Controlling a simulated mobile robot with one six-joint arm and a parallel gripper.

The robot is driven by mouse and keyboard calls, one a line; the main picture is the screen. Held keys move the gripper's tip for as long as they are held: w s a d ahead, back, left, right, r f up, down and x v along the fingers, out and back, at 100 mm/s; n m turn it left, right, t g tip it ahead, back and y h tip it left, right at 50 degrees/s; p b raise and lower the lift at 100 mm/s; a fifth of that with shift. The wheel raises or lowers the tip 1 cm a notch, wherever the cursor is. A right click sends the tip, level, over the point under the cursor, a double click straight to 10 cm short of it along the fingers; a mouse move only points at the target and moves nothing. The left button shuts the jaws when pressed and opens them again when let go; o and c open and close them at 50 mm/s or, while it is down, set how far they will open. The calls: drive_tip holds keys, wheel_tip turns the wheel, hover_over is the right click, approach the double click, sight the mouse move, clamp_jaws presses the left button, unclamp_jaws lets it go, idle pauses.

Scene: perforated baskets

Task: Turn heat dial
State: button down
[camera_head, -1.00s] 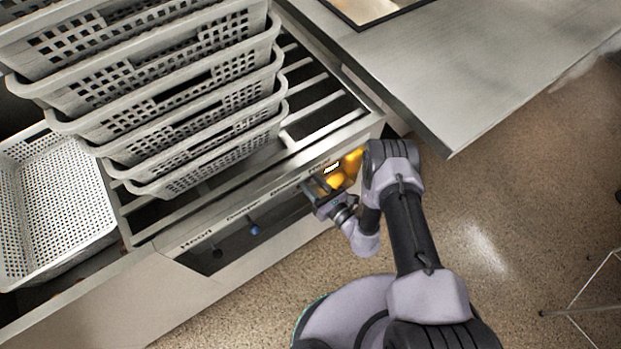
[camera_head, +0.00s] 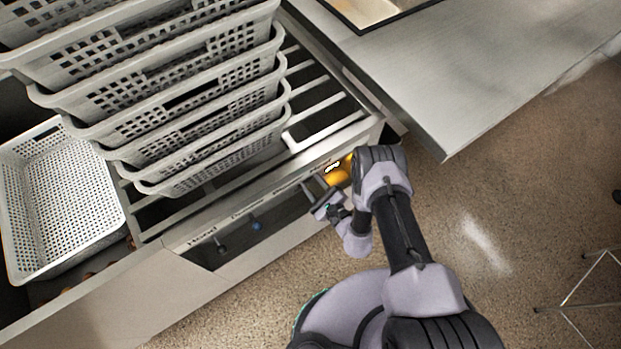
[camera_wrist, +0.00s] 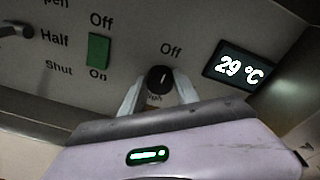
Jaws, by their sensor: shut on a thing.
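The heat dial (camera_wrist: 159,78) is a round black knob with a white mark in the wrist view, with "Off" printed above it. My gripper (camera_wrist: 160,92) has its two pale fingers on either side of the dial and is shut on it. The lettering below the dial is partly hidden by the gripper. In the head view my gripper (camera_head: 324,200) is at the right part of the front control panel, and the dial there is hidden behind it.
A display (camera_wrist: 238,68) reading 29 °C is right of the dial. A green On/Off switch (camera_wrist: 98,50) is to its left. A steel counter (camera_head: 450,60) juts out at right.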

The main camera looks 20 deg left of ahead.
drive_tip(key=shift+f, duration=0.1)
idle(0.3)
drive_tip(key=c, duration=0.9)
unclamp_jaws()
drive_tip(key=shift+d, duration=0.15)
